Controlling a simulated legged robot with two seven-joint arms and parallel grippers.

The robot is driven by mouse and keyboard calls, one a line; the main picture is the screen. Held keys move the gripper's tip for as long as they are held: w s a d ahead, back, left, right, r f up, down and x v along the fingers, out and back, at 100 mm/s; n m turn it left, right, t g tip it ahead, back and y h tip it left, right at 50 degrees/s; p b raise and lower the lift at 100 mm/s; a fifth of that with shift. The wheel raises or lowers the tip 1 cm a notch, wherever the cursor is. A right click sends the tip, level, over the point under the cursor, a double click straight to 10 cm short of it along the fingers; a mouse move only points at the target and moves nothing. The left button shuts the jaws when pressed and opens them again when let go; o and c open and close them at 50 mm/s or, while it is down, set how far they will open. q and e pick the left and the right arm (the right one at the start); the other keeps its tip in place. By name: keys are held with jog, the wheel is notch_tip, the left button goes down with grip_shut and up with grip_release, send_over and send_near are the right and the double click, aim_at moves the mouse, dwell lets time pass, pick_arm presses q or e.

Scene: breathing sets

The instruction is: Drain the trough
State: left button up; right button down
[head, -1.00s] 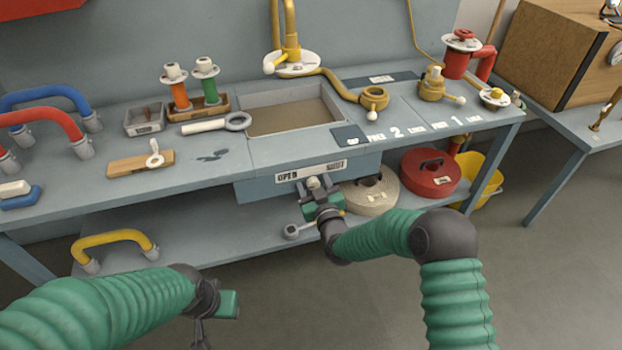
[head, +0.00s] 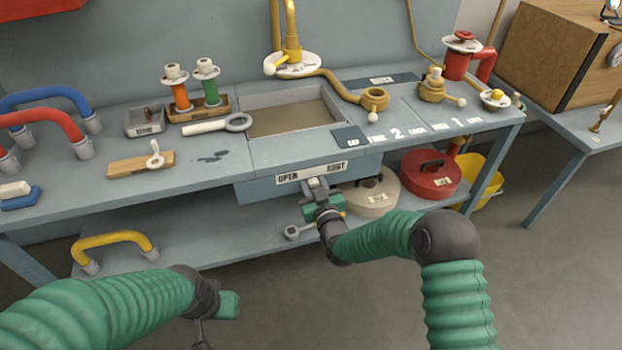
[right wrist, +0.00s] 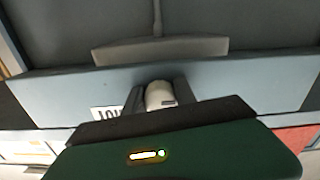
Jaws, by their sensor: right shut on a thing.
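The trough (head: 245,112) is a grey sunken basin in the bench top with brownish water or a brown floor in it; I cannot tell which. Below it, the bench front carries a plate (head: 290,178) reading OPEN at left and SHUT at right. My right gripper (head: 317,187) is at this plate, shut on a pale handle (head: 318,183) below the lettering. In the right wrist view the white handle (right wrist: 159,95) sits between the two dark fingers. My left gripper (head: 203,330) hangs low in front of the bench, away from everything; its fingers are partly cut off by the frame edge.
A yellow swing spout (head: 290,40) rises behind the trough. A cream round weight (head: 370,195), a red one (head: 430,178) and a yellow bucket (head: 484,178) are at the lower shelf. The floor in front is clear.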

jog(key=m+b, duration=0.1)
jog(key=m, duration=0.5)
jog(key=shift+f, duration=0.1)
jog(key=m, duration=0.6)
jog(key=shift+b, duration=0.3)
jog(key=shift+m, duration=0.3)
jog(key=c, duration=1)
grip_release()
jog(key=shift+d, duration=0.1)
jog(key=shift+s, duration=0.15)
jog(key=p+v, duration=0.2)
jog(key=v, duration=1.4)
jog(key=shift+s+d+p, duration=0.1)
jog(key=shift+s+p, duration=0.2)
jog(key=shift+p, duration=0.05)
